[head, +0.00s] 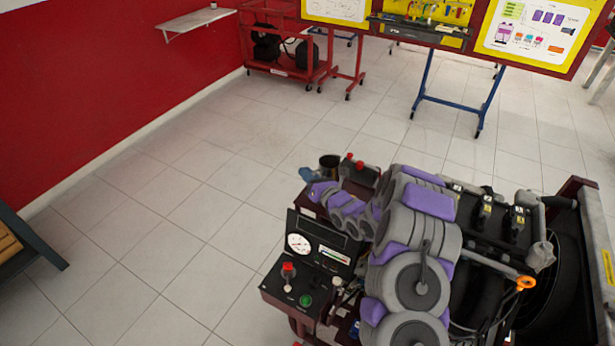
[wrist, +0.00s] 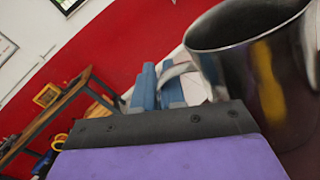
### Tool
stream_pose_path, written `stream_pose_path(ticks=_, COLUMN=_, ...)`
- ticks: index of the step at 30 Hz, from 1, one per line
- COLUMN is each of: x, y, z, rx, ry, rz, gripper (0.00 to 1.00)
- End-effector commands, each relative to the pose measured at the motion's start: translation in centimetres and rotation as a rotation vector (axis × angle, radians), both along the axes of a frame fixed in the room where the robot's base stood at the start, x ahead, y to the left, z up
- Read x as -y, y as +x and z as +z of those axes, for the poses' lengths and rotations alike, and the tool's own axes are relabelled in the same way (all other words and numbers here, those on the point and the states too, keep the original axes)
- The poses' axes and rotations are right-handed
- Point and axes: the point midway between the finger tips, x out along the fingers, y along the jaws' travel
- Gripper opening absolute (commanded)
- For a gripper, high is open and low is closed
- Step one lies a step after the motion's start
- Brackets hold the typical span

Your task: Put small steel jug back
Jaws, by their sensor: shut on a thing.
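The small steel jug (head: 330,161) is dark, shiny and open at the top. It shows at my gripper (head: 309,174), just beyond the gauge panel in the head view. In the wrist view the jug (wrist: 265,75) is large at the right, its rim tilted in the picture. My gripper's blue fingers (wrist: 160,88) are at its left side, shut on the jug, with its pale curved handle (wrist: 177,71) at the fingers. The exact contact is partly hidden by the gripper's dark edge. In the head view my purple and grey arm hides much nearby.
An engine trainer with a gauge panel (head: 318,248) stands at front centre. A radiator (head: 548,270) is at right. A wooden bench (head: 22,240) is at the left edge. A red cart (head: 290,58) and display boards (head: 433,22) stand behind. The tiled floor (head: 170,230) at left is clear.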

Motion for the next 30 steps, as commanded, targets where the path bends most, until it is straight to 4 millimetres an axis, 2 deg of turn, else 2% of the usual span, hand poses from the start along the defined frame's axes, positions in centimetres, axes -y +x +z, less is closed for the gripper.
stream_pose_path(ticks=10, x=-0.03, y=0.02, z=-0.16, rx=0.003, ry=0.001, rz=0.0, gripper=0.0)
stream_pose_path(ticks=11, x=-0.02, y=0.02, z=-0.16, rx=0.003, ry=0.002, rz=0.0, gripper=0.12)
stream_pose_path(ticks=18, x=-0.01, y=0.03, z=-0.19, rx=0.002, ry=0.001, rz=0.0, gripper=0.35)
stream_pose_path(ticks=27, x=0.03, y=0.03, z=0.0, rx=0.002, ry=0.0, rz=-0.001, gripper=0.35)
stream_pose_path(ticks=30, x=0.67, y=-0.72, z=0.07, rx=0.0, ry=0.001, rz=-0.004, gripper=0.35)
